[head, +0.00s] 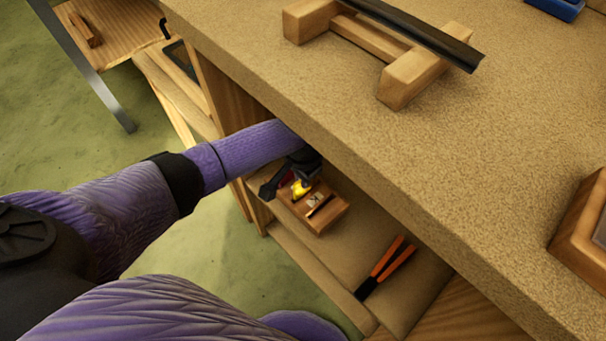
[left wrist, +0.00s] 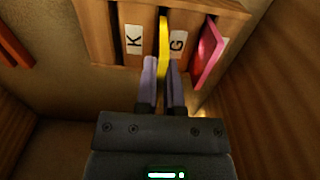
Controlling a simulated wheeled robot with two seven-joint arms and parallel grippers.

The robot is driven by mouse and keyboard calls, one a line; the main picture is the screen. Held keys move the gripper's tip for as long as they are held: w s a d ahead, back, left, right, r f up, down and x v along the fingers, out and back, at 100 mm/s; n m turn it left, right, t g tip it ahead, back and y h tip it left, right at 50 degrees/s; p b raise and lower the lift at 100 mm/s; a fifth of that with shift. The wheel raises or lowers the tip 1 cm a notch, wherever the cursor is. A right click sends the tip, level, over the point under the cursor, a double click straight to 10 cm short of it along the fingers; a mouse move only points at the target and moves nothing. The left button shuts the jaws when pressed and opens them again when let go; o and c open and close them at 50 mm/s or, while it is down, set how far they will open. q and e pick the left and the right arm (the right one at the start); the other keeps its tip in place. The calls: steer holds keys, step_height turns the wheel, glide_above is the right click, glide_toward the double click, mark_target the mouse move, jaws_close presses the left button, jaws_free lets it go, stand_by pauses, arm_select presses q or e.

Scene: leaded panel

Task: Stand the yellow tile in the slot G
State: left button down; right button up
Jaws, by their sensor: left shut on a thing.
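My left gripper (left wrist: 162,75) is shut on the yellow tile (left wrist: 163,42), which stands on edge between its fingers. The tile also shows in the head view (head: 300,188), under the tabletop. In the left wrist view the tile is over the wooden rack (left wrist: 101,32), between the label K (left wrist: 133,38) and the label G (left wrist: 177,42), close to G. I cannot tell whether its lower edge is inside a slot. A red-pink tile (left wrist: 209,52) stands tilted in the rack to the right of G. My right gripper is not in view.
The rack (head: 331,217) sits on a shelf below the speckled tabletop (head: 400,140), whose edge overhangs my arm. Orange-handled pliers or a similar tool (head: 386,266) lie on the shelf nearby. A wooden stand (head: 375,43) holding a dark channel is on top.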

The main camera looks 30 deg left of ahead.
arm_select(q)
steer(key=shift+f+b, duration=0.45)
steer(key=shift+f, duration=0.45)
steer(key=shift+f, duration=0.4)
steer(key=c, duration=0.7)
jaws_free()
steer(key=shift+o, duration=0.2)
step_height(320, 180, up, 9)
steer(key=p, duration=0.6)
steer(key=shift+r, duration=0.2)
steer(key=shift+r+p, duration=0.3)
steer(key=shift+r, duration=0.05)
steer(key=shift+f, duration=0.1)
